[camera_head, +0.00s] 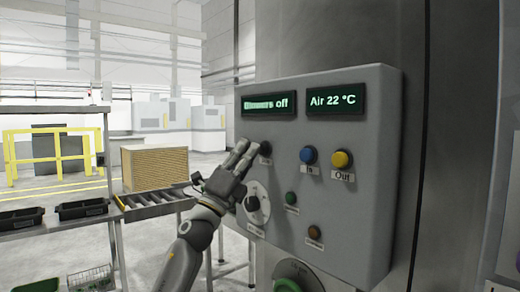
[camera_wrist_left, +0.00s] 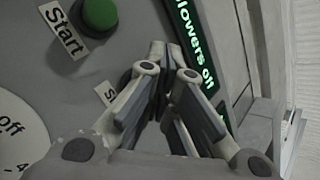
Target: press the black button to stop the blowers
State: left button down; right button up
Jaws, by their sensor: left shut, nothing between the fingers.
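The black button (camera_head: 265,149) sits on the grey control panel (camera_head: 365,200), below the left display (camera_head: 269,104), which reads "Blowers off". My left gripper (camera_head: 243,148) is shut and empty, its fingertips at the panel face right beside the button. In the left wrist view the shut fingertips (camera_wrist_left: 170,58) partly cover a dark button and its label, of which only an "S" shows. The display (camera_wrist_left: 194,45) is also there. Whether the fingertips touch the button I cannot tell. My right gripper is not in view.
A green button (camera_wrist_left: 99,13) labelled "Start" is near the fingers. The panel has a rotary dial (camera_head: 257,203) by my left wrist, a blue button (camera_head: 309,155) and a yellow button (camera_head: 341,159). A roller conveyor (camera_head: 150,205) with a tan block (camera_head: 155,167) stands at left.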

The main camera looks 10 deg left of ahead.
pick_arm(q)
jog(key=shift+s+a, duration=0.35)
jog(key=shift+s, duration=0.15)
jog(key=s+a+p, duration=0.1)
jog(key=s, duration=0.1)
jog(key=s+a+p, duration=0.1)
jog(key=s+a, duration=0.1)
jog(key=shift+p, duration=0.4)
jog(key=shift+w+f, duration=0.1)
jog(key=shift+f, duration=0.05)
dwell(0.3)
